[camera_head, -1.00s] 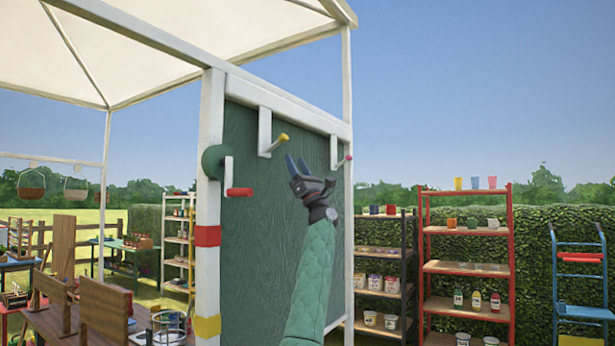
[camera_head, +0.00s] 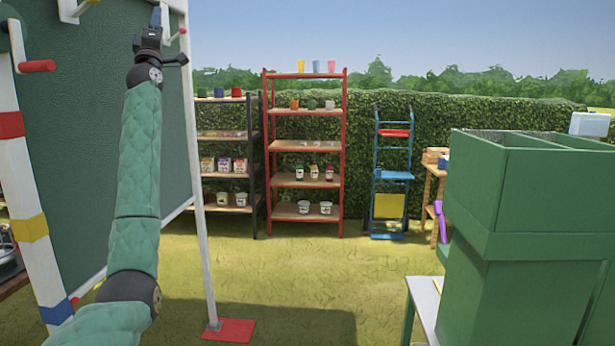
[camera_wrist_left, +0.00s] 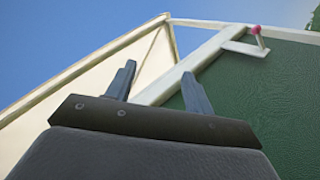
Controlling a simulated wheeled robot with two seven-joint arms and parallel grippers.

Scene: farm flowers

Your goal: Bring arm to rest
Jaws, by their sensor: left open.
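My left arm (camera_head: 137,190), in a green quilted sleeve, is raised in front of the dark green board (camera_head: 80,130). My right gripper is not in view.
A white post with red, yellow and blue bands (camera_head: 25,180) stands at left. A black shelf (camera_head: 258,165) and a red shelf (camera_head: 271,160) stand behind. A blue hand truck (camera_head: 392,178) is by the hedge. A large green bin (camera_head: 520,200) fills the right. Open grass lies between.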

